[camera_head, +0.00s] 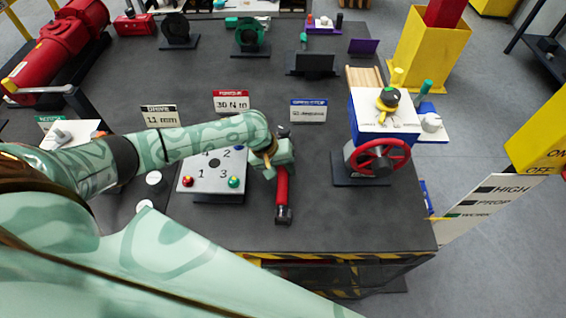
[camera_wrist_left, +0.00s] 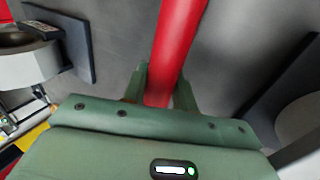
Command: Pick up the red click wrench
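The red click wrench (camera_head: 282,187) has a red handle and dark ends. It lies lengthwise near the front of the dark table in the head view. My left gripper (camera_head: 270,160) is at the far part of its handle. In the left wrist view the red handle (camera_wrist_left: 177,45) runs between the two fingers of my left gripper (camera_wrist_left: 161,88) and fills the gap, so the gripper looks shut on it. I cannot tell whether the wrench is off the table. My right gripper is not in view.
A grey panel with coloured buttons (camera_head: 207,187) stands just left of the wrench. A valve with a red handwheel (camera_head: 378,158) stands to the right. Small signs (camera_head: 308,110) stand behind. The table's front edge has striped tape (camera_head: 330,256). The table right of the wrench is clear.

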